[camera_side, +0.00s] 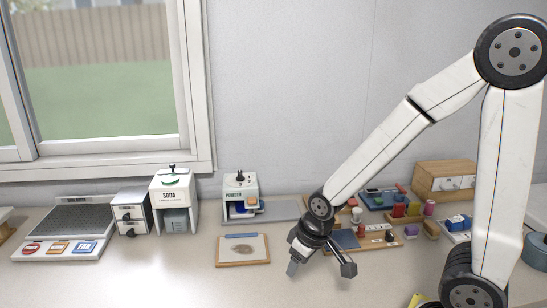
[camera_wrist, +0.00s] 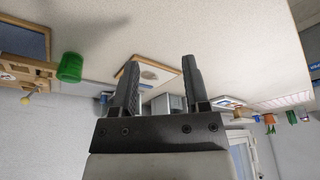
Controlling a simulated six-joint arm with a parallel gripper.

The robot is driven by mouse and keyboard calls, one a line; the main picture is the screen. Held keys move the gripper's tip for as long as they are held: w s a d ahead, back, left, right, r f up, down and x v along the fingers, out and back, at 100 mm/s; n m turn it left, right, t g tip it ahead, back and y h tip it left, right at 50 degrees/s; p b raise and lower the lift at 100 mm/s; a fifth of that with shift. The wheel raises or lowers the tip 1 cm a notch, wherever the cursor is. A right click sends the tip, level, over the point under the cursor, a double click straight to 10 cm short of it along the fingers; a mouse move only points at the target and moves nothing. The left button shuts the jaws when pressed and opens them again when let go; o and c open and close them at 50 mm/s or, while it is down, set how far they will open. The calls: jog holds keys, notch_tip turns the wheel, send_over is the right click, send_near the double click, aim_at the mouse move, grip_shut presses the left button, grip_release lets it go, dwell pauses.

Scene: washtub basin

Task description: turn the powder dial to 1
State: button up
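The powder dispenser (camera_side: 240,190) is a white box labelled POWDER, standing against the back wall. A dark dial (camera_side: 240,177) sits on its top; its setting is too small to read. A blue item and an orange item show in its lower opening. My gripper (camera_side: 320,269) is to the right and in front of the dispenser, low over the counter and apart from it. In the wrist view, its two black fingers (camera_wrist: 161,62) are spread with nothing between them. I cannot make out the dial in the wrist view.
A white SODA dispenser (camera_side: 172,198), small drawers (camera_side: 130,214) and a scale-like tray (camera_side: 66,228) stand at left. A clipboard (camera_side: 243,250) lies before the powder dispenser. Several blocks and trays crowd the right, near a wooden drawer box (camera_side: 440,178). The front left counter is clear.

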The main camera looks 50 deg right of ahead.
jog(key=w+r+m+t, duration=0.1)
jog(key=w+r+t, duration=0.15)
jog(key=w, duration=0.75)
jog(key=m+t+h, duration=0.4)
jog(key=m+h, duration=0.4)
jog(key=h, duration=0.2)
send_near(240, 173)
jog(key=shift+x, duration=1.05)
jog(key=shift+w+d+r, duration=0.1)
jog(key=shift+d+r, duration=0.05)
jog(key=shift+x, duration=3.75)
